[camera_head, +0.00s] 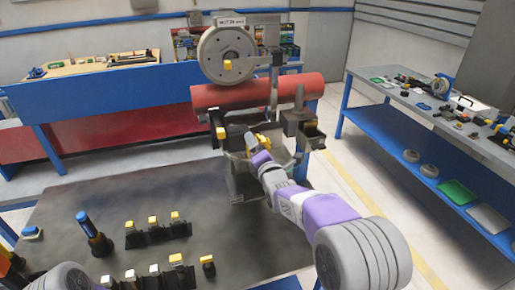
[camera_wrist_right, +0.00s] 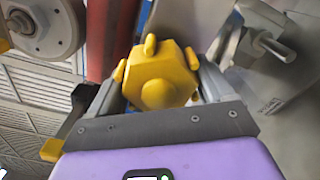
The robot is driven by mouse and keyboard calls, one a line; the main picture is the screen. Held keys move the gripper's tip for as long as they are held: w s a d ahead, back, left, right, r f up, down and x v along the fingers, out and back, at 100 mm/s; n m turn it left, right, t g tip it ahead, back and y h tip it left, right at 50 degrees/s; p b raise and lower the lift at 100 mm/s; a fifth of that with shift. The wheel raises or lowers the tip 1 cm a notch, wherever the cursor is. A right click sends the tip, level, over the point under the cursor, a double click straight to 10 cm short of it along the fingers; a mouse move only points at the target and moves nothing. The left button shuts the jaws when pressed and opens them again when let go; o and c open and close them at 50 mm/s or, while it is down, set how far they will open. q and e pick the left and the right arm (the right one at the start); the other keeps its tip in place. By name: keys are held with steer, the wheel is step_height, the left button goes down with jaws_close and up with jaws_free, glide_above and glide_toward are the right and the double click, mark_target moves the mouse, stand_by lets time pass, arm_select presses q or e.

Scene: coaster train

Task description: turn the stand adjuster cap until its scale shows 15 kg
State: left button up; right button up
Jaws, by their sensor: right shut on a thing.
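The yellow adjuster cap (camera_wrist_right: 160,78), a lobed knob with a round boss in its middle, shows in the right wrist view between the two grey fingers of my right gripper (camera_wrist_right: 158,90). The gripper is shut on it. In the head view my right gripper (camera_head: 252,146) reaches into the lower front of the stand (camera_head: 244,187), below the red roll (camera_head: 245,94). The cap's scale cannot be read in either view. My left gripper is not in view; only part of my left arm shows at the bottom left.
A large grey wheel (camera_head: 226,54) stands above the roll. Several black holders with yellow or white tops and a blue-handled tool (camera_head: 89,226) stand on the dark table (camera_head: 60,200). A blue-framed bench (camera_head: 430,130) with parts is at the right. The table's middle is mostly clear.

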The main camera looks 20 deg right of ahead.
stand_by(0.4)
steer(key=o, duration=0.9)
steer(key=s, duration=0.7)
steer(key=shift+s+d, duration=0.15)
steer(key=shift+s, duration=0.15)
